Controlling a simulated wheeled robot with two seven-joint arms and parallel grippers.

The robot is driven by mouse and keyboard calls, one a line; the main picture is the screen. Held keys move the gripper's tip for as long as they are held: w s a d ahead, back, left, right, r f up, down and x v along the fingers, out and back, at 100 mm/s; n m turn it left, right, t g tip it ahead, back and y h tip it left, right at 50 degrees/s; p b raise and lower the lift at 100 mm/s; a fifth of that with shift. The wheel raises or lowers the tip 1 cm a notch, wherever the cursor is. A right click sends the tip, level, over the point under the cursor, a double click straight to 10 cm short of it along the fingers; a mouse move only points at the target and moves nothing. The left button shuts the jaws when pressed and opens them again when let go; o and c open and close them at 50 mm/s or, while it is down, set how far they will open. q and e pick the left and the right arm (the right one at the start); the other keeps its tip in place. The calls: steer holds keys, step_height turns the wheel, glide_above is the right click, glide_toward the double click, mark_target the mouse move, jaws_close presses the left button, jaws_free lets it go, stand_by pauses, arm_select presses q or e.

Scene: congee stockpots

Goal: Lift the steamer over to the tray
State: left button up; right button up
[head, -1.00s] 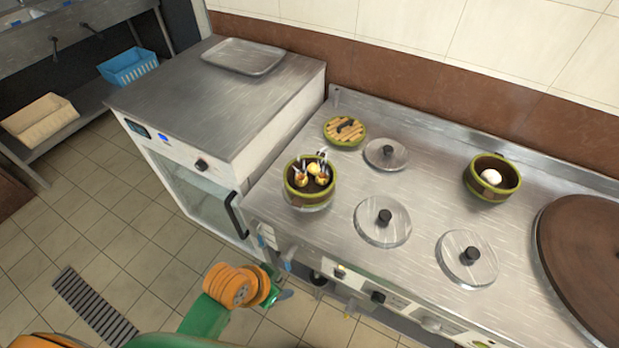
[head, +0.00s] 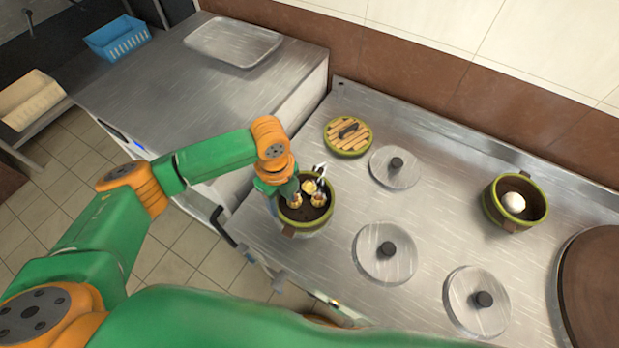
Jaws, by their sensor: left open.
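A brown steamer with a green rim (head: 313,230) stands near the left edge of the steel counter, with several small yellow pieces of food in it. Its slatted lid (head: 348,137) lies apart behind it. A second green-rimmed steamer (head: 515,202) with one white ball in it stands at the right. The grey tray (head: 233,40) lies empty on the cabinet at the upper left. My left gripper (head: 290,191) is open and points down at the left rim of the nearer steamer. Its fingertips are partly hidden, and I cannot tell whether they touch the rim. My right gripper is not in view.
Several round metal lids with black knobs, one of them here (head: 386,252), sit on the counter. A large brown disc (head: 595,290) is at the right edge. The cabinet top (head: 190,100) in front of the tray is clear. A tiled wall runs behind.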

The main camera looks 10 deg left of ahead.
mark_target(285, 222)
arm_select(q)
steer(key=s+f, duration=0.3)
steer(key=shift+d+f+p, duration=0.1)
steer(key=shift+d+p, duration=0.25)
step_height(285, 222, down, 2)
steer(key=shift+f, duration=0.25)
steer(key=shift+w+f, duration=0.25)
steer(key=shift+w, duration=0.2)
steer(key=shift+s+r, duration=0.15)
jaws_close()
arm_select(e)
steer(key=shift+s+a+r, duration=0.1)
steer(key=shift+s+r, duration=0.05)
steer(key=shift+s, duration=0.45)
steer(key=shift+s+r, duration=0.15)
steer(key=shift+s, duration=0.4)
